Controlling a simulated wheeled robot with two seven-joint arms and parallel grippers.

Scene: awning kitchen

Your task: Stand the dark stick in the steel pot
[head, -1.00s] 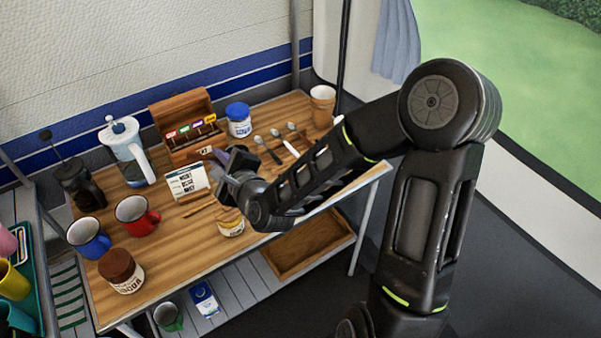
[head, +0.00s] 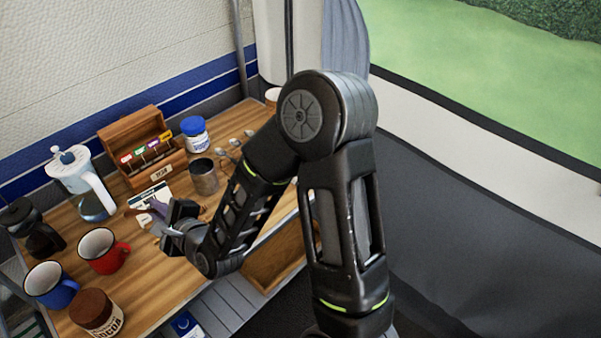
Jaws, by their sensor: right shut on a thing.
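The steel pot (head: 204,178), a small grey metal cup shape, stands upright on the wooden table, right of the white card and in front of the tea box. My right gripper (head: 160,214) is left of the pot and nearer the front, above the tabletop. It is shut on the dark stick (head: 134,211), which shows only as a thin dark line at the fingers. The rest of the stick is hidden, and its tilt is hard to tell. The stick is apart from the pot. My left gripper is not in view.
A tea box (head: 140,150), a blue-lidded jar (head: 195,134) and spoons (head: 235,142) stand or lie behind the pot. A glass jug (head: 85,185), red mug (head: 103,250), blue mug (head: 50,285) and cocoa jar (head: 96,314) crowd the left.

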